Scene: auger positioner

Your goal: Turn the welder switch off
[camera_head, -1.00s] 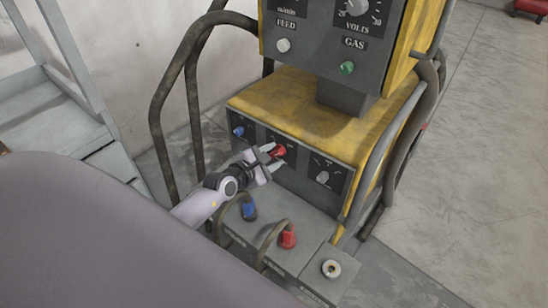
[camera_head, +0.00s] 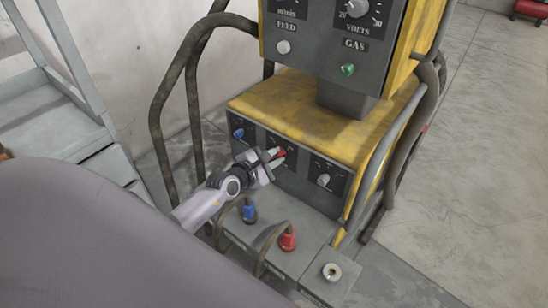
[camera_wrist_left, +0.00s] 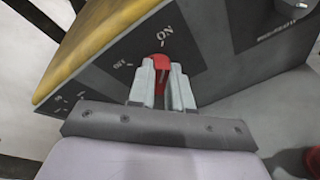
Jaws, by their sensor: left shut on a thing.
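The welder switch is a red knob (camera_head: 281,153) on the front panel of the lower yellow and grey welder box (camera_head: 314,126). My left gripper (camera_head: 276,158) is shut on this knob and hides most of it in the head view. In the left wrist view the red knob (camera_wrist_left: 161,62) shows between the two grey fingers (camera_wrist_left: 162,88). An ON label (camera_wrist_left: 165,37) is above the knob there, and an OFF label (camera_wrist_left: 122,64) is to its left. Which label the knob points at is not clear. My right gripper is not in view.
A blue knob (camera_head: 238,133) and a grey knob (camera_head: 323,180) flank the switch. Blue (camera_head: 249,213) and red (camera_head: 288,240) cable plugs stand below. Open floor (camera_head: 470,150) lies to the right.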

